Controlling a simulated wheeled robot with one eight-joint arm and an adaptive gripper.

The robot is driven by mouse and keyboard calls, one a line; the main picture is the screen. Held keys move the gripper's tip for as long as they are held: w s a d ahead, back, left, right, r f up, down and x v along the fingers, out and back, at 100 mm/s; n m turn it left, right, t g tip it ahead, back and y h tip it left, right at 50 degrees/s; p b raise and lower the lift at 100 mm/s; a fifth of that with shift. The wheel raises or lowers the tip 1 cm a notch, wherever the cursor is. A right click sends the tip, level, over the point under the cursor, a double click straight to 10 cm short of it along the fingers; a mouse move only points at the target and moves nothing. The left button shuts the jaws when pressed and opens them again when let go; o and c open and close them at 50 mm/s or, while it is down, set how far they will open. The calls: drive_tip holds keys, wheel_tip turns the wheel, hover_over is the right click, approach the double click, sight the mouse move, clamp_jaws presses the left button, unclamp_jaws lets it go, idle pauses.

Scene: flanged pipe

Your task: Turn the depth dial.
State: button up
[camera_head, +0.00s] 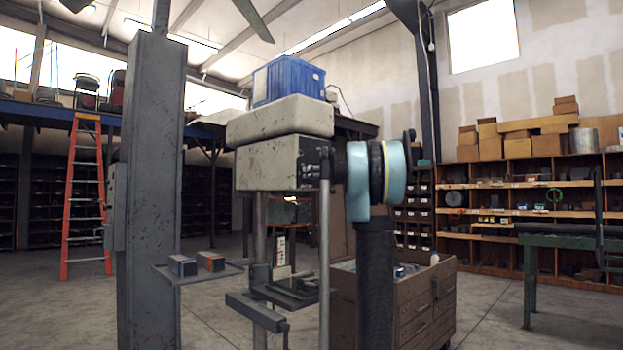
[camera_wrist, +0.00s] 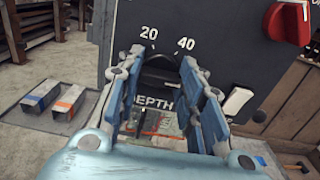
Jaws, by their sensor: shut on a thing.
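The depth dial (camera_wrist: 160,74) is a dark round knob on a dark grey panel (camera_wrist: 216,50) in the wrist view. White marks "20" and "40" sit above it and the word "DEPTH" below it. My gripper (camera_wrist: 161,62) has one finger on each side of the dial and is shut on it. The fingers cover the dial's sides, and its pointer is not clear. In the head view the machine's worn grey head (camera_head: 268,163) stands mid-picture, with my arm at its right. The dial and my fingertips are hidden there.
A red knob (camera_wrist: 287,22) and a white switch (camera_wrist: 237,102) are right of the dial. A brown cabinet (camera_head: 425,305) stands behind my arm.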

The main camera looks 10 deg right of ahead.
drive_tip(key=n, duration=1.1)
drive_tip(key=shift+s+a+f, duration=0.1)
drive_tip(key=shift+f, duration=0.05)
drive_tip(key=shift+n, duration=0.3)
idle(0.4)
drive_tip(key=o, duration=1.1)
drive_tip(key=shift+c, duration=0.2)
